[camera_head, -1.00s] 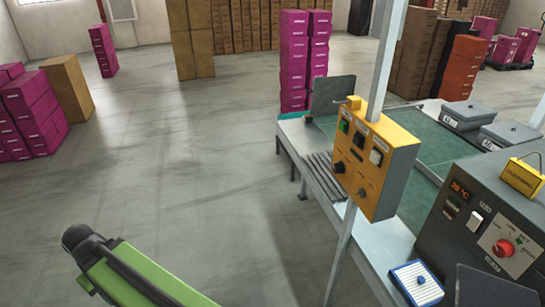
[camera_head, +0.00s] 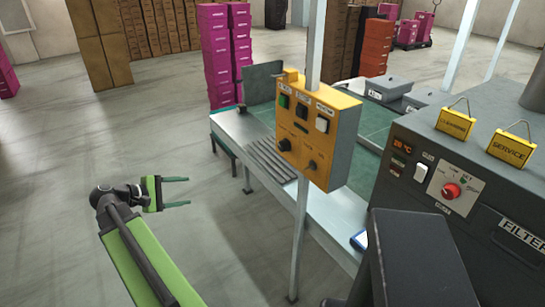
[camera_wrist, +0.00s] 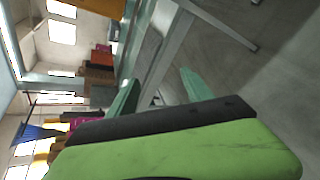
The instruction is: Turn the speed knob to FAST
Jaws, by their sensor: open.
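A yellow control box (camera_head: 300,127) is mounted on a grey post in the head view. Its front has a row of switches on top, one of them green (camera_head: 284,101), and two dark knobs below, a left knob (camera_head: 284,145) and a right knob (camera_head: 312,165). The labels are too small to read, so I cannot tell which is the speed knob or where it points. My gripper (camera_head: 187,191) is open and empty, left of the box and apart from it, its green fingers pointing right. Both fingers also show in the wrist view (camera_wrist: 160,82).
The post (camera_head: 299,240) stands before a conveyor table (camera_head: 335,207). At right, a dark machine (camera_head: 490,180) carries a red knob (camera_head: 451,190) and yellow signs, one reading SERVICE (camera_head: 511,147). Magenta box stacks (camera_head: 216,60) stand behind. The floor around my gripper is clear.

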